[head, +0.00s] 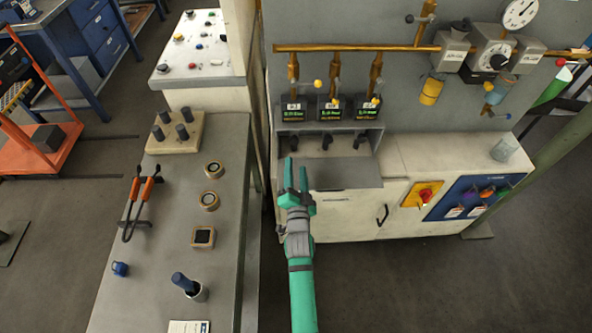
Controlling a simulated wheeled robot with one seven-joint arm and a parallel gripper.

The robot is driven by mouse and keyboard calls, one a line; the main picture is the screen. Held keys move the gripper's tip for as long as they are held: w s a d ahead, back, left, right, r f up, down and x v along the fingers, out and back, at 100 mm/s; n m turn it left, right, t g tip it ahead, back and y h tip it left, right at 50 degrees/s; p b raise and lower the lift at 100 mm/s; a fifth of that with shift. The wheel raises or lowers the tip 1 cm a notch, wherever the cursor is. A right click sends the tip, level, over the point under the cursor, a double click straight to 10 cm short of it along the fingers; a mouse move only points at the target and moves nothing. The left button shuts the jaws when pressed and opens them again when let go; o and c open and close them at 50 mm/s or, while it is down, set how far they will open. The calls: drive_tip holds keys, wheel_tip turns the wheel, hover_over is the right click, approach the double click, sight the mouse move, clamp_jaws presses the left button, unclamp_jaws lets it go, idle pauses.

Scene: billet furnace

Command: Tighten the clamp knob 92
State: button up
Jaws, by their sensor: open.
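Three small dark knobs sit in a row in a grey recess of the furnace cabinet. They are the left knob (294,142), the middle knob (326,142) and the right knob (357,141). Above them are three black boxes with small white tags; the tag of the middle box (328,110) is too small to read surely, so I cannot tell which knob is 92. My gripper (296,164) is green, open and empty. In the picture its fingers point up, just below the left knob. I see no contact with any knob.
A grey shelf (345,174) juts out below the recess. Brass pipes with yellow-tipped valves (373,84) rise above the boxes. A grey bench (158,225) at left holds orange-handled tongs (132,215), rings and a pegged block (175,136). A red switch (425,195) is at right.

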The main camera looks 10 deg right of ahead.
sight(294, 142)
drive_tip(key=n, duration=0.5)
drive_tip(key=shift+s, duration=0.1)
drive_tip(key=n, duration=0.3)
drive_tip(key=shift+n, duration=0.4)
drive_tip(key=x, duration=1)
drive_tip(key=shift+w+a, duration=0.1)
drive_tip(key=shift+w, duration=0.3)
